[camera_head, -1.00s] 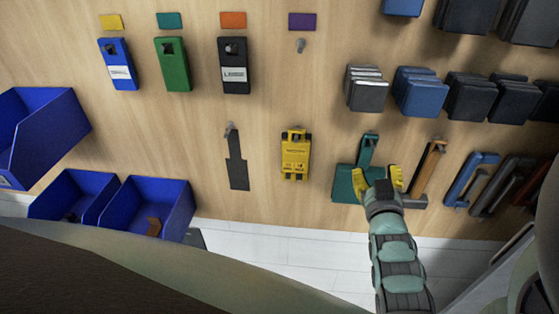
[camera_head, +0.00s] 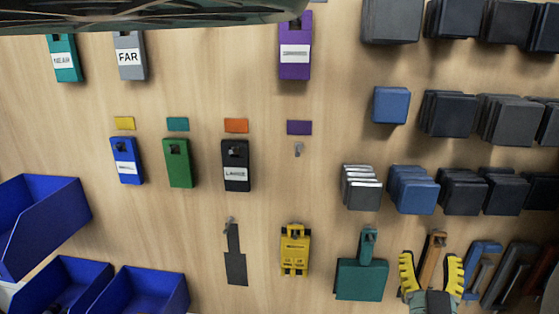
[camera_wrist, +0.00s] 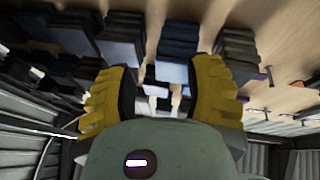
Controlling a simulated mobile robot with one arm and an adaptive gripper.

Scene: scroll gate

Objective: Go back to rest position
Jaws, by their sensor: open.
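My gripper (camera_head: 432,284) is at the lower right of the head view. Its yellow fingers are spread and nothing shows between them in its grasp. It overlaps the lower part of a hanging orange-and-dark tool (camera_head: 434,255) in the picture; I cannot tell how far off the board it is. In the wrist view my gripper (camera_wrist: 160,95) is also open, with dark and blue blocks beyond the fingertips.
A wooden board (camera_head: 120,205) holds a teal scraper-like tool (camera_head: 361,280), a yellow device (camera_head: 295,250), a purple tag (camera_head: 295,52) and several dark blocks (camera_head: 450,115). Blue bins (camera_head: 40,222) stand at left. An empty hook (camera_head: 298,149) is below a purple label.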

